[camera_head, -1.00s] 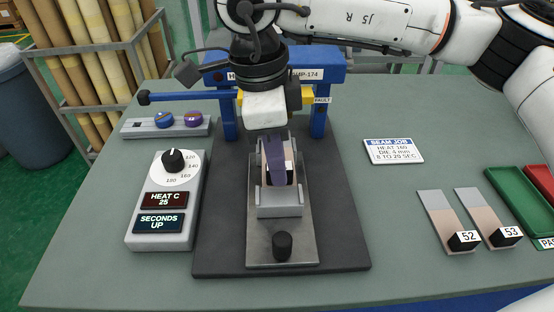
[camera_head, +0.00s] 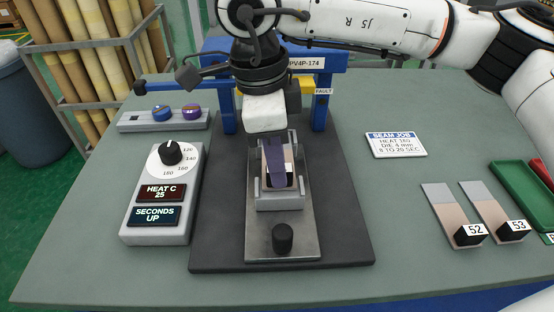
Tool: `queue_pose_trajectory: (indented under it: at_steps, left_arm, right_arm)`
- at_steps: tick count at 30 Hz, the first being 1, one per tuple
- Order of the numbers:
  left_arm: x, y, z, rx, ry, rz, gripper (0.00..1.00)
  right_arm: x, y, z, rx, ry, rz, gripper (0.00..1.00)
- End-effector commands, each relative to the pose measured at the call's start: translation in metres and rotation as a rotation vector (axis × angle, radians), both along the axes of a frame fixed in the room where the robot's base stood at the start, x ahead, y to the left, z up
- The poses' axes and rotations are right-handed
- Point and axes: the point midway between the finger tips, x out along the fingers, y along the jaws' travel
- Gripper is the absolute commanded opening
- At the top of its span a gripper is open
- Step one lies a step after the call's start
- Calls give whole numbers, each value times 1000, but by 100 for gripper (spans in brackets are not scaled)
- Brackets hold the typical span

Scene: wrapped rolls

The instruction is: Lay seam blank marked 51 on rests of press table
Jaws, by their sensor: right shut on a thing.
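My right gripper (camera_head: 277,172) reaches down over the press table (camera_head: 283,240), its purple-grey finger in front. It is shut on a small seam blank (camera_head: 289,177), of which a beige edge and a dark end show. Its number cannot be read. The blank is between the upright sides of the grey rests (camera_head: 280,201); whether it touches them is hidden by the finger. Two other blanks, marked 52 (camera_head: 451,212) and 53 (camera_head: 493,209), lie side by side on the table at the right. My left gripper is not in view.
The blue press frame (camera_head: 228,112) stands behind my gripper. Bench space between press and blanks is clear.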

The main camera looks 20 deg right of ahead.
Motion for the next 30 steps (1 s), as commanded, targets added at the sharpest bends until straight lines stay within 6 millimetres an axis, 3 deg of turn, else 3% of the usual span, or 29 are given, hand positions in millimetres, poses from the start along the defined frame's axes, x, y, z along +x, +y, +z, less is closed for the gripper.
queue_pose_trajectory:
  at_steps: [7, 8, 12, 24, 26, 30]
  left_arm:
    - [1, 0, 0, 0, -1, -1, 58]
    - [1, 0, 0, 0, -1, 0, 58]
    - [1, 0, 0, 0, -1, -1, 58]
    - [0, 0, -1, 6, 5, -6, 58]
    - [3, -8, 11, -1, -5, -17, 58]
    - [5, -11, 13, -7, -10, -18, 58]
  right_arm:
    - [0, 0, -1, 1, 0, 0, 0]
    - [0, 0, -1, 1, 0, 0, 20]
    - [0, 0, -1, 0, 0, 0, 40]
    - [0, 0, -1, 0, 0, 0, 40]
    - [0, 0, 0, 0, 0, 0, 40]
    - [2, 5, 32, 3, -4, 0, 40]
